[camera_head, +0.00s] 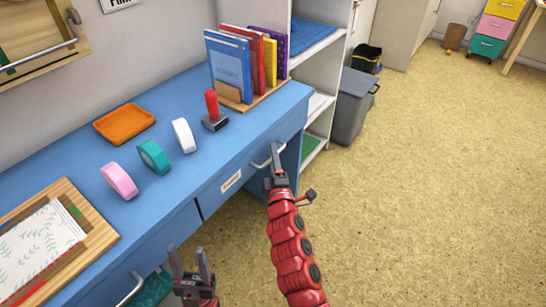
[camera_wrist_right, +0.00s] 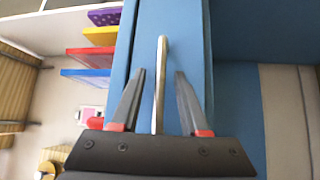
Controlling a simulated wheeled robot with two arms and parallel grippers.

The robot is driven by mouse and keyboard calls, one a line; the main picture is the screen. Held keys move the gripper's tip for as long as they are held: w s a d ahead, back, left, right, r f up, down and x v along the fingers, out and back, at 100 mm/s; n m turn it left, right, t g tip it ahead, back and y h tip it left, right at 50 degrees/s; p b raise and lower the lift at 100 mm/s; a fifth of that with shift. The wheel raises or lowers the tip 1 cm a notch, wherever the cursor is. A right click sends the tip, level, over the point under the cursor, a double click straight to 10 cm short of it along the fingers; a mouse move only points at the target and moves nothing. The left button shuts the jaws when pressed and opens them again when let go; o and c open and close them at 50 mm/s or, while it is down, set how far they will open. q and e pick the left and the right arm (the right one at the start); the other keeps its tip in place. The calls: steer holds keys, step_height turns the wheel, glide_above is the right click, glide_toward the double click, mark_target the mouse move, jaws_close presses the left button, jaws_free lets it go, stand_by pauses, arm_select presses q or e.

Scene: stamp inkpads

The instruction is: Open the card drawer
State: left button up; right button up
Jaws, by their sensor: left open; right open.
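The card drawer (camera_head: 245,172) is in the front of the blue desk and carries a white label (camera_head: 231,182). It looks shut, flush with the desk front. Its grey bar handle (camera_head: 268,157) is near the right end. My right gripper (camera_head: 276,165) is at this handle. In the right wrist view the handle (camera_wrist_right: 160,80) stands between the fingertips of my open right gripper (camera_wrist_right: 158,85), with gaps on both sides. My left gripper (camera_head: 190,262) is open and empty, low in front of the desk, apart from the card drawer.
On the desk are an orange tray (camera_head: 123,123), pink (camera_head: 119,181), teal (camera_head: 153,156) and white (camera_head: 184,136) rolls, and a red-handled stamp (camera_head: 213,110). Upright books (camera_head: 228,66) stand behind. A grey bin (camera_head: 352,105) is right of the shelf. The floor (camera_head: 430,190) at right is clear.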

jaws_close()
stand_by(1.4)
